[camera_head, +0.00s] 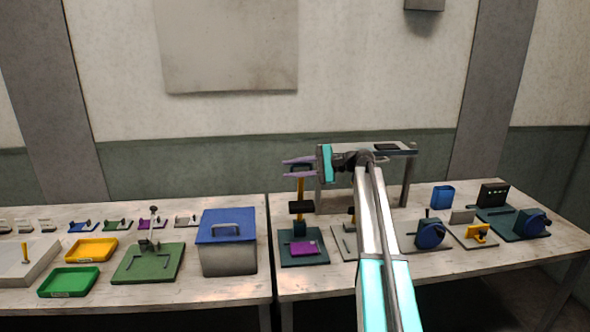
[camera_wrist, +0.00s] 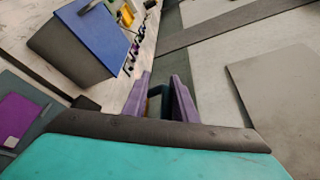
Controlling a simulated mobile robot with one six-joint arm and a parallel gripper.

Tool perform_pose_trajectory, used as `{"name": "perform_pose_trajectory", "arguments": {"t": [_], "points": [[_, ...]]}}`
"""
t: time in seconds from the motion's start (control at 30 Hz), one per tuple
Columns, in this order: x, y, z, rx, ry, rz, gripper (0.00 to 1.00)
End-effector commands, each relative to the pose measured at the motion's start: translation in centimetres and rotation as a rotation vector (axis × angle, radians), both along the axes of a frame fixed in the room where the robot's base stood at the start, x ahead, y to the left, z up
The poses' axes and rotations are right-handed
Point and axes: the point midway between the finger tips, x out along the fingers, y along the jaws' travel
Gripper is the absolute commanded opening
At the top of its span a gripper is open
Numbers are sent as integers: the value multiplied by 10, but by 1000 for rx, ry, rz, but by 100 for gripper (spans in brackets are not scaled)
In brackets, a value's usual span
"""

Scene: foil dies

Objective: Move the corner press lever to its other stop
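A press with an upright yellow lever (camera_head: 300,188) stands on a dark green base (camera_head: 290,261) at the front left of the right table. A black block (camera_head: 301,207) sits partway up it, and a purple plate (camera_head: 304,248) lies on the base. I cannot tell for sure that this is the corner press. My gripper (camera_head: 290,167) has purple fingers, spread apart, at the height of the lever's top. In the wrist view, a gap shows between the fingers (camera_wrist: 160,100), with something dark and a bit of yellow in it. Contact with the lever cannot be told.
A grey bin with a blue lid (camera_head: 228,245) stands just left of the press. A raised grey shelf (camera_head: 400,150) is behind my arm. Blue-wheeled devices (camera_head: 430,235) stand to the right. Green and yellow trays (camera_head: 92,250) lie on the left table.

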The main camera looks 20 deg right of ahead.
Motion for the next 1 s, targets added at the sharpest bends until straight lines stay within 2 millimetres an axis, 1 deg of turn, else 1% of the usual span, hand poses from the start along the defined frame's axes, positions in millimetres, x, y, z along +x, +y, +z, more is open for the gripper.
{"name": "perform_pose_trajectory", "arguments": {"t": [0.03,0.3,0.47,0.67,1.0], "points": [[7,-5,-4,-6,-1,-20,29],[7,-4,-4,-6,0,-20,29],[3,-9,-4,-6,-1,-20,29],[-8,-28,1,-5,-3,-23,29],[-40,-68,16,-4,-6,-15,29]]}}
